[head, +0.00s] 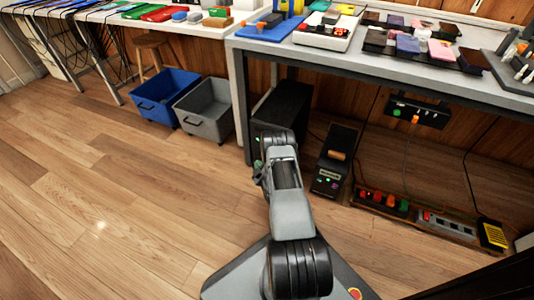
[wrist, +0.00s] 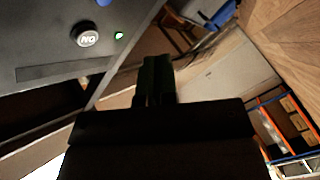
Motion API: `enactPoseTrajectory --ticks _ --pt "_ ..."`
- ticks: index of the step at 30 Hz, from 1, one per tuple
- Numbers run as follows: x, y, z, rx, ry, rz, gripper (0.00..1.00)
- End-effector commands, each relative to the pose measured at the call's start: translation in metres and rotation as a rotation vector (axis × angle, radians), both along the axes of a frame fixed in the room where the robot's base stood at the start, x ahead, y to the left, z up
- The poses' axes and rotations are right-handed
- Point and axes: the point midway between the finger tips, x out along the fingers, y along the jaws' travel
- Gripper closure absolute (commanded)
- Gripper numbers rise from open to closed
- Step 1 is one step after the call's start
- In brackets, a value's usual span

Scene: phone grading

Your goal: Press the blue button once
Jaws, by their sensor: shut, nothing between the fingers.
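The blue button (wrist: 103,2) shows in the wrist view at the top edge, on a grey panel (wrist: 40,50); most of it is cut off by the frame. In the head view my arm reaches to a black tower (head: 285,105) under the workbench; the blue button cannot be made out there.
A blue bin (head: 165,95) and a grey bin (head: 205,105) stand left of the tower. A black device (head: 335,160) stands to its right, with a power strip (head: 445,225) farther right. The workbench (head: 380,68) overhangs the tower. The wooden floor at left is clear.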

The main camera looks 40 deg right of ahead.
Motion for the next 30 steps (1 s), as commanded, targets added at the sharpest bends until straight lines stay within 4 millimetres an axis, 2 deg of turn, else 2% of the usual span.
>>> enactPoseTrajectory --ticks 6,15,30 --pt "0.013 -0.025 -0.001 -0.003 -0.002 -0.002 1.0" --pt "0.024 -0.046 0.0 -0.001 0.0 -0.001 1.0" --pt "0.027 -0.051 0.0 0.0 0.001 -0.001 1.0"
